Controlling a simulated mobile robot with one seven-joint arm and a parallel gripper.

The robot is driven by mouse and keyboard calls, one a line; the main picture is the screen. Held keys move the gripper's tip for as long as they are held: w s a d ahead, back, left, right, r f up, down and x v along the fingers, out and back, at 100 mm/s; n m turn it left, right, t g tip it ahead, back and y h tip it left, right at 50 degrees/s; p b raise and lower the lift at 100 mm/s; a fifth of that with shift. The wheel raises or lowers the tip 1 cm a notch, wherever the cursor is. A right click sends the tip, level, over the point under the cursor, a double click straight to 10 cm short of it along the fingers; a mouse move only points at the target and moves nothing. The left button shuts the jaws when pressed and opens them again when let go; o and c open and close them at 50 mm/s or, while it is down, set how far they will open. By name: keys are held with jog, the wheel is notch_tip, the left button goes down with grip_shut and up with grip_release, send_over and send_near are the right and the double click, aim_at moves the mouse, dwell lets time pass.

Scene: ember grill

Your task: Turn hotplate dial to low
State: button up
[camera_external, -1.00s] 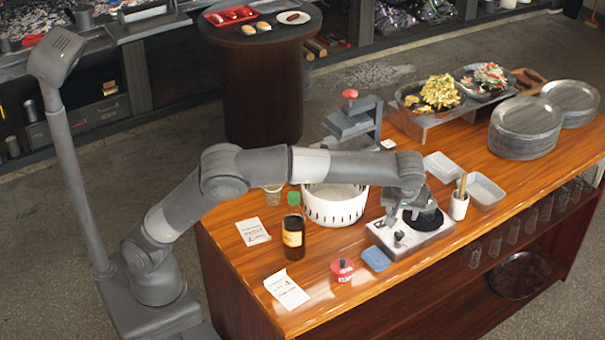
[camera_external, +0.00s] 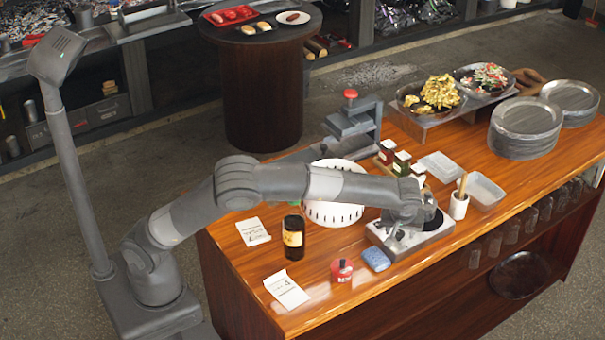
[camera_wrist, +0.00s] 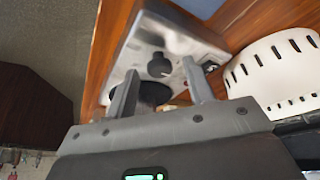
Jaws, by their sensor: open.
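The hotplate (camera_external: 420,246) is a pale metal box with a round black plate, standing on the wooden counter. Its black dial (camera_wrist: 158,66) shows in the wrist view on the box's face, just beyond and roughly between my fingertips. My gripper (camera_wrist: 160,86) is open, with one finger to each side of the dial's line, and nothing is held. I cannot tell whether the fingers touch the dial. In the external view my gripper (camera_external: 396,236) is low over the hotplate's left part and hides the dial. The dial's setting is not readable.
A white perforated bowl (camera_external: 335,212) stands left of the hotplate. A blue sponge (camera_external: 376,259), a red pot (camera_external: 342,271) and a dark bottle (camera_external: 293,238) are nearby on the counter (camera_external: 325,300). A white cup (camera_external: 459,206) with a utensil stands to the right.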

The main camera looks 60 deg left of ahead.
jog(key=c, duration=1)
jog(key=m, duration=0.2)
jog(key=m+h, duration=0.1)
jog(key=m+t+h, duration=0.1)
jog(key=m, duration=0.1)
jog(key=shift+s+a+m, duration=0.1)
jog(key=shift+a+m, duration=0.15)
jog(key=shift+m, duration=0.05)
jog(key=m+h, duration=0.1)
jog(key=m, duration=0.2)
jog(key=m+h, duration=0.1)
jog(key=m, duration=0.2)
jog(key=shift+a, duration=0.15)
dwell(0.4)
jog(key=o, duration=1)
